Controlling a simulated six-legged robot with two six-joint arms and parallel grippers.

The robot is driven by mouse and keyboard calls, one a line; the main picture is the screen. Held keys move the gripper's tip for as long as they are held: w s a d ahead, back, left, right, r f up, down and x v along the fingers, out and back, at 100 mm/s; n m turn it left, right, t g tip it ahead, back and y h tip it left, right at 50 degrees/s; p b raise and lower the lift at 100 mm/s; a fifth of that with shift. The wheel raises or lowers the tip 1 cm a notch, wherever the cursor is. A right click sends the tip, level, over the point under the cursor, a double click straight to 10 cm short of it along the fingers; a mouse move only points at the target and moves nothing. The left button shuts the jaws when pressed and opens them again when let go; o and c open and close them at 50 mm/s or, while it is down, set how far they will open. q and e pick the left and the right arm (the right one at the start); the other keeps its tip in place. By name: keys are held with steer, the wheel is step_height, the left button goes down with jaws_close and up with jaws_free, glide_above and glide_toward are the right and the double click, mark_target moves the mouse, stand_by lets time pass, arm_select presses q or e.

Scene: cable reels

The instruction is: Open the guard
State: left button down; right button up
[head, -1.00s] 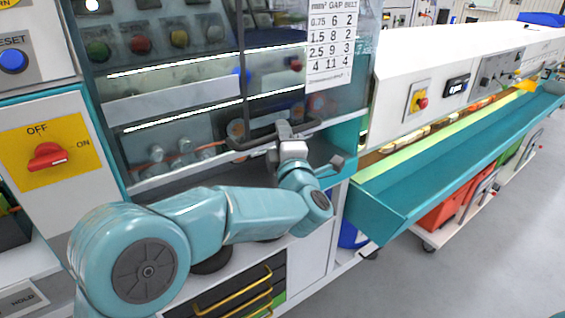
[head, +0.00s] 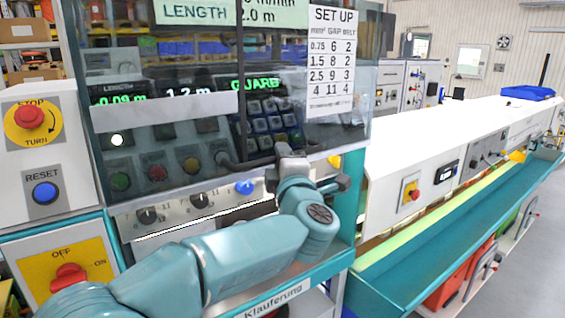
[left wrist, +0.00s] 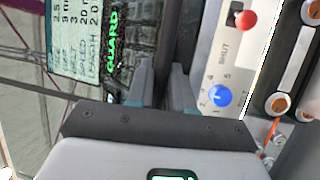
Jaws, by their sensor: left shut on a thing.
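The guard (head: 215,135) is a clear panel in front of the machine's control panel, with a paper set-up chart (head: 333,62) on its right part. In the left wrist view the handle (left wrist: 177,40) passes between the fingers of the left gripper (left wrist: 163,88). My right gripper is not in view.
Left of the guard are a red stop button (head: 30,116), a blue reset button (head: 45,192) and a red OFF/ON switch (head: 69,278). A long white machine with a teal trough (head: 440,240) extends to the right. Grey floor (head: 520,262) is free at the lower right.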

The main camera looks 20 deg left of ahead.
arm_select(q)
steer(key=c, duration=1.1)
jaws_free()
steer(key=shift+s+d+f, duration=0.1)
steer(key=shift+s+d, duration=0.05)
steer(key=shift+s, duration=0.05)
steer(key=b+v, duration=0.4)
steer(key=v, duration=1.1)
steer(key=shift+s+d+b, duration=0.2)
steer(key=shift+s+b, duration=0.15)
steer(key=shift+b, duration=0.05)
steer(key=shift+f, duration=0.2)
